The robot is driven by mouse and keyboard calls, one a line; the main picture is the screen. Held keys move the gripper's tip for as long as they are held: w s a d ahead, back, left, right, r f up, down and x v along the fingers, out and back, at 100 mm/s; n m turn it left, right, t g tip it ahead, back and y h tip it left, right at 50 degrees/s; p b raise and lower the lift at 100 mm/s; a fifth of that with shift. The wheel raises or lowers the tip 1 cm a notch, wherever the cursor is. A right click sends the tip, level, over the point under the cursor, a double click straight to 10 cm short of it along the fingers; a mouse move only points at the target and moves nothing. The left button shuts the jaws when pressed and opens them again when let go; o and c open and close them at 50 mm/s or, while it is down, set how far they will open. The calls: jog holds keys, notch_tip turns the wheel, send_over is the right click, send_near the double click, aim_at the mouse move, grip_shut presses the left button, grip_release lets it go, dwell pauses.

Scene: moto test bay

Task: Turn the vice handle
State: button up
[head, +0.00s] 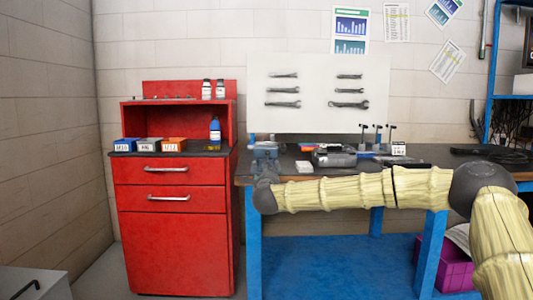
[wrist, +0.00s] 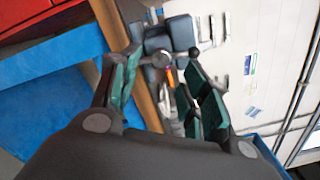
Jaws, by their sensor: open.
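A blue-grey bench vice (head: 264,153) sits at the left front corner of the workbench (head: 245,181). In the wrist view the vice (wrist: 180,32) lies just beyond my fingertips, with a round grey part of its handle and screw (wrist: 160,60) facing me. My gripper (wrist: 163,60) is open, with one green-padded finger on each side of that part. I cannot tell whether either finger touches it. In the head view my arm crosses in front of the bench, and the fingers cannot be made out there.
A red tool cabinet (head: 173,228) with small bins stands left of the bench. A grey case (head: 334,157), small tools and a dark cable coil (head: 490,153) lie on the bench. Wrenches hang on a white board (head: 318,115). A purple crate (head: 456,272) is below.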

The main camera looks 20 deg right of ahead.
jog(key=s+d+r+n+y+p, duration=0.1)
jog(key=s+n+y+p, duration=0.1)
jog(key=n+p, duration=1)
jog(key=s+d+r+n+y+p, duration=0.1)
jog(key=s+n+p, duration=0.1)
jog(key=n+p, duration=0.95)
jog(key=w+d+n, duration=0.1)
jog(key=w, duration=1)
jog(key=shift+d+n, duration=0.15)
jog(key=shift+n, duration=0.2)
jog(key=shift+w, duration=0.1)
jog(key=c, duration=1)
jog(key=shift+f, duration=0.1)
